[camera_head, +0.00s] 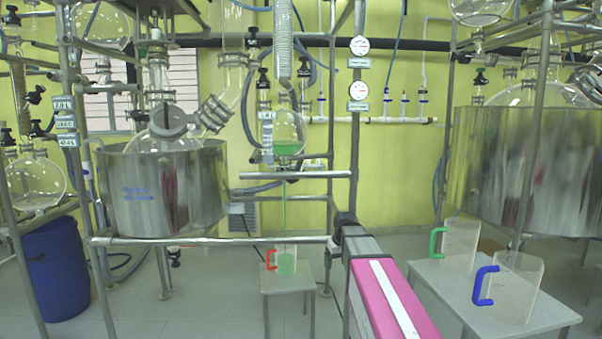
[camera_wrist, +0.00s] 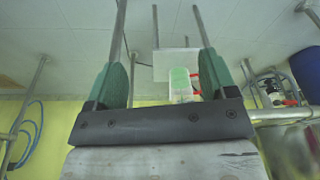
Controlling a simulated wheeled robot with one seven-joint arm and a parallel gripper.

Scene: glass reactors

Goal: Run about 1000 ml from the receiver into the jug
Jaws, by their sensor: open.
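The receiver (camera_head: 289,133) is a glass vessel hanging on the central frame, with green liquid in its lower part. A thin green stream (camera_head: 284,205) runs from below it into the red-handled jug (camera_head: 286,262). The jug stands upright on a small stool and holds green liquid in its lower part; its volume marks are too small to read. The jug also shows in the wrist view (camera_wrist: 182,84), beyond my fingers. My gripper (camera_wrist: 158,72) is open with nothing between its green-padded fingers. The receiver's outlet valve is too small to make out clearly.
A green-handled jug (camera_head: 460,244) and a blue-handled jug (camera_head: 510,286) stand empty on a table (camera_head: 447,288) at right. Steel vessels (camera_head: 165,190) and frame bars flank the receiver. A blue barrel (camera_head: 55,268) stands at left. The small stool (camera_head: 288,284) has open floor around it.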

